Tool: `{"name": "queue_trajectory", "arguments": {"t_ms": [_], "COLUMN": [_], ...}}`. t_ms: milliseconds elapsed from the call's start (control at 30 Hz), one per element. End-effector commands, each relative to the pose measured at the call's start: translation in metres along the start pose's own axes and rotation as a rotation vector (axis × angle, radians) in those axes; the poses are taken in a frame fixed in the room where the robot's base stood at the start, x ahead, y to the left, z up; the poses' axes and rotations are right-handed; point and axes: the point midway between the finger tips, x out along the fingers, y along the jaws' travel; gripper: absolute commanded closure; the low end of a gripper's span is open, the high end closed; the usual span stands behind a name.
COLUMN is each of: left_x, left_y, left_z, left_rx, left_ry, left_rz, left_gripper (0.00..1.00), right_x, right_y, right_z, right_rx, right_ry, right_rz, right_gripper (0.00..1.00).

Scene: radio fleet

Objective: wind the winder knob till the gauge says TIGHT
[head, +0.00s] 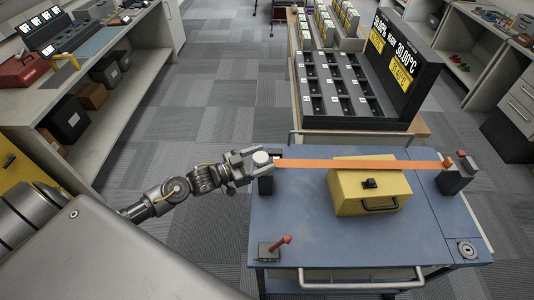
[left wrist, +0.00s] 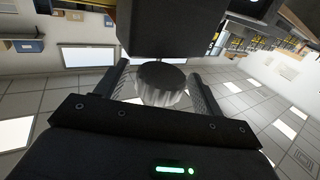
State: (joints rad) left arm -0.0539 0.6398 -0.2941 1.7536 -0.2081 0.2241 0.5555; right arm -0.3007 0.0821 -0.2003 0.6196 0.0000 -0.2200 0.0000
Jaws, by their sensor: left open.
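The winder knob (head: 262,158) is a pale round knob on a dark winder block (head: 266,183) at the cart's far left corner. My left gripper (head: 251,162) reaches it from the left, with its fingers on either side of the knob. In the left wrist view the ribbed grey knob (left wrist: 163,85) sits between the two open fingers (left wrist: 160,92), with visible gaps beside it. An orange strap (head: 310,163) runs from the winder across a yellow case (head: 350,195) to a dark post (head: 455,178) at the right. I cannot make out a readable gauge. My right gripper is not in view.
The blue cart top (head: 340,245) is mostly clear in front of the case. A small block with a red lever (head: 272,248) stands at its front left. A rack with a black display (head: 400,60) stands behind the cart. Benches line both sides.

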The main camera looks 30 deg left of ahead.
Motion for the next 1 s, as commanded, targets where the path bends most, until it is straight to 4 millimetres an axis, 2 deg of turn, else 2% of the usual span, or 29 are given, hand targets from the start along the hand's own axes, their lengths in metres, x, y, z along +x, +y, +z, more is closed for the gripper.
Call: {"name": "queue_trajectory", "arguments": {"t_ms": [100, 200, 533, 867, 900, 1000], "left_x": [0.015, 0.021, 0.025, 0.024, 0.024, 0.024], "left_y": [0.000, 0.000, 0.000, 0.000, 0.000, 0.000], "left_z": [-0.002, 0.000, 0.001, 0.001, 0.001, 0.001], "left_rx": [-0.002, -0.001, 0.000, 0.000, 0.000, 0.000], "left_ry": [0.001, -0.001, -0.001, -0.001, -0.001, -0.001], "left_rz": [-0.001, 0.000, 0.000, 0.000, 0.000, 0.003], "left_gripper": [0.32, 0.32, 0.32, 0.74, 0.76, 0.76], "right_x": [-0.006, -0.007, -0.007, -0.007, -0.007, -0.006], "right_y": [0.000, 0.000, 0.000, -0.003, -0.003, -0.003], "right_z": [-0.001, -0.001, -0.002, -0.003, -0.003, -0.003], "right_rx": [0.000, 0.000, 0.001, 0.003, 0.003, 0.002], "right_ry": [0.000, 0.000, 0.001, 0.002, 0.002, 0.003], "right_rz": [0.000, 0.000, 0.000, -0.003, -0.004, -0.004], "right_gripper": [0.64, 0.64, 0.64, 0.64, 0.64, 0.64]}}
